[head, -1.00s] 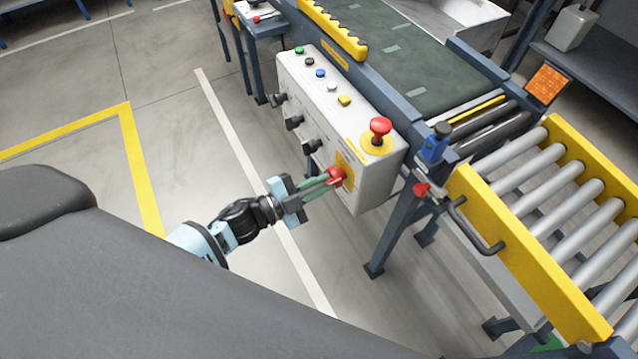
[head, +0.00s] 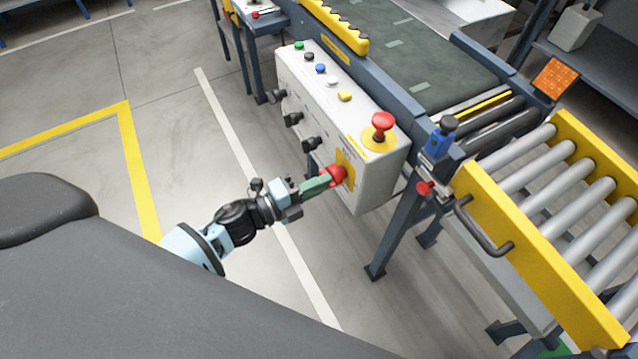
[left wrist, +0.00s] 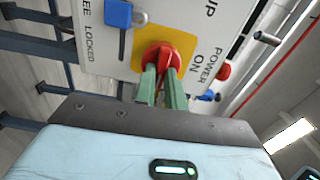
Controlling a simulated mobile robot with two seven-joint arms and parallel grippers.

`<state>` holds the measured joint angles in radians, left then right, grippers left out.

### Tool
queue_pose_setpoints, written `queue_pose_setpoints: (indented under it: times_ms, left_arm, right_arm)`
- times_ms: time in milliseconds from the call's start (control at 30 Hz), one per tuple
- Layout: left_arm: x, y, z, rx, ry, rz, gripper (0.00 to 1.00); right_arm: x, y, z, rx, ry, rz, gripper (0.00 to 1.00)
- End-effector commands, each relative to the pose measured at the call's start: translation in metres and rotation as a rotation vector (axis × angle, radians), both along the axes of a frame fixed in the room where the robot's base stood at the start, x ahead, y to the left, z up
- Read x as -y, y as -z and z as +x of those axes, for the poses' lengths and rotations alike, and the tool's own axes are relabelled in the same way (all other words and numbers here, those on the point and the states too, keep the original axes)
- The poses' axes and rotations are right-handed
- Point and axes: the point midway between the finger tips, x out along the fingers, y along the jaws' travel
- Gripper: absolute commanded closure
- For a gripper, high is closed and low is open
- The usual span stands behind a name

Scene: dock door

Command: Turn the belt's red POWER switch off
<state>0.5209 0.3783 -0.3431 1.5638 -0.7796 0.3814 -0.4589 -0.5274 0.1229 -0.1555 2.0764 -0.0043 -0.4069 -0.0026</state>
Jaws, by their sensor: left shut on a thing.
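The red POWER switch (head: 337,174) is a knob on a yellow plate on the near face of the grey-white control box (head: 372,195). In the left wrist view the red knob (left wrist: 160,57) sits on its yellow plate beside the printed words POWER and ON. My left gripper (head: 326,181) has its green fingers shut on the knob, and in the left wrist view the fingers (left wrist: 162,78) lie on either side of its grip. The fingers hide part of the knob, so its exact pointing is hard to read. My right gripper is not in view.
A red mushroom button (head: 382,122) stands on top of the box. Several black knobs (head: 293,118) stick out of its near face to the left. A yellow-sided roller conveyor (head: 530,265) with a black handle is at the right. The floor left of the box is clear.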

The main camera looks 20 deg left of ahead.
Motion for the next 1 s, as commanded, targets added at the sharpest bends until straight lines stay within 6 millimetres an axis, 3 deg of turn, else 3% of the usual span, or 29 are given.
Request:
queue_pose_setpoints:
  times_ms: [567,600,733,1000]
  left_arm:
    - [-0.0007,0.0009,-0.0002,0.02,-0.001,0.029,1.0]
    - [-0.0007,0.0009,-0.0002,0.02,-0.001,0.029,0.86]
    - [-0.0005,0.0007,-0.0002,0.019,0.0,0.028,0.69]
    - [-0.0003,0.0004,-0.0003,0.019,0.0,0.026,0.66]
  right_arm:
    - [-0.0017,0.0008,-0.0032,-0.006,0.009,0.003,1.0]
    - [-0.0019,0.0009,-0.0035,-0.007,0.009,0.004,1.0]
    - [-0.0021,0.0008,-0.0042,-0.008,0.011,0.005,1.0]
    - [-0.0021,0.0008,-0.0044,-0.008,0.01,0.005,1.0]
